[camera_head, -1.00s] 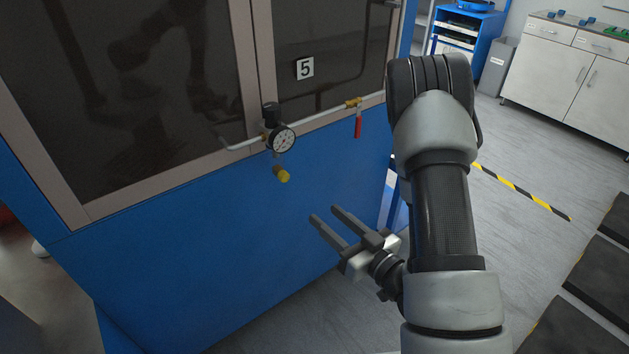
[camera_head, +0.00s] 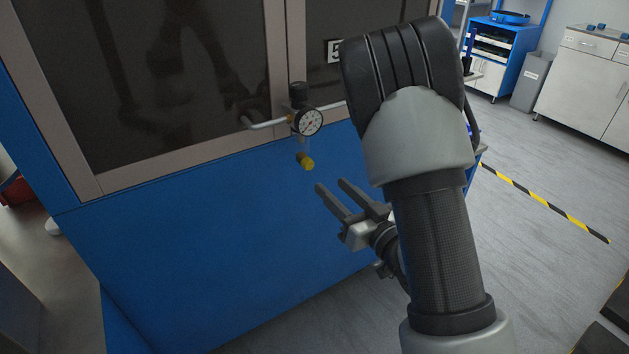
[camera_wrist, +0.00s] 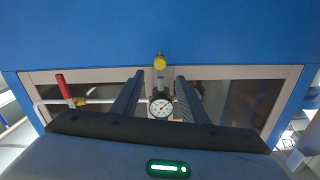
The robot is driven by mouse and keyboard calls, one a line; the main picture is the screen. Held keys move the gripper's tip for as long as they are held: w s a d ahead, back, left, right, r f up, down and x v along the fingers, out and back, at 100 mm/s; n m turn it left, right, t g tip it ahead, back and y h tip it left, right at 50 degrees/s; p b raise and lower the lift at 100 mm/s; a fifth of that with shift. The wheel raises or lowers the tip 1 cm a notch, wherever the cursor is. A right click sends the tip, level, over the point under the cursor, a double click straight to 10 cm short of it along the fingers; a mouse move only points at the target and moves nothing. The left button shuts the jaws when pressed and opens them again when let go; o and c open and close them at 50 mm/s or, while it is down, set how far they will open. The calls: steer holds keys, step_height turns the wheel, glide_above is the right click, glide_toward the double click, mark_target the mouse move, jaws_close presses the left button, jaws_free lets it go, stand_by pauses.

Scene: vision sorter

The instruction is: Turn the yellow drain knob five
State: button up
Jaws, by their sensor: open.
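The yellow drain knob (camera_head: 305,161) hangs below the round pressure gauge (camera_head: 308,122) on the front of the blue machine. A plate with the digit 5 (camera_head: 335,51) on the dark window is partly hidden by my arm. My gripper (camera_head: 331,186) is open and empty, its two fingers pointing toward the machine, a little below and right of the knob and apart from it. In the wrist view the knob (camera_wrist: 159,61) shows just beyond and between the fingertips, with the gauge (camera_wrist: 160,104) between the fingers.
A white pipe (camera_head: 262,124) runs to the gauge unit. A red-handled valve (camera_wrist: 63,87) shows in the wrist view; my arm hides it in the head view. Blue panel (camera_head: 200,240) surrounds the knob's lower side. Grey floor (camera_head: 540,260) is open at right.

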mark_target(310, 165)
steer(key=x, duration=0.9)
steer(key=shift+w+a+r, duration=0.1)
steer(key=shift+w, duration=0.05)
jaws_close()
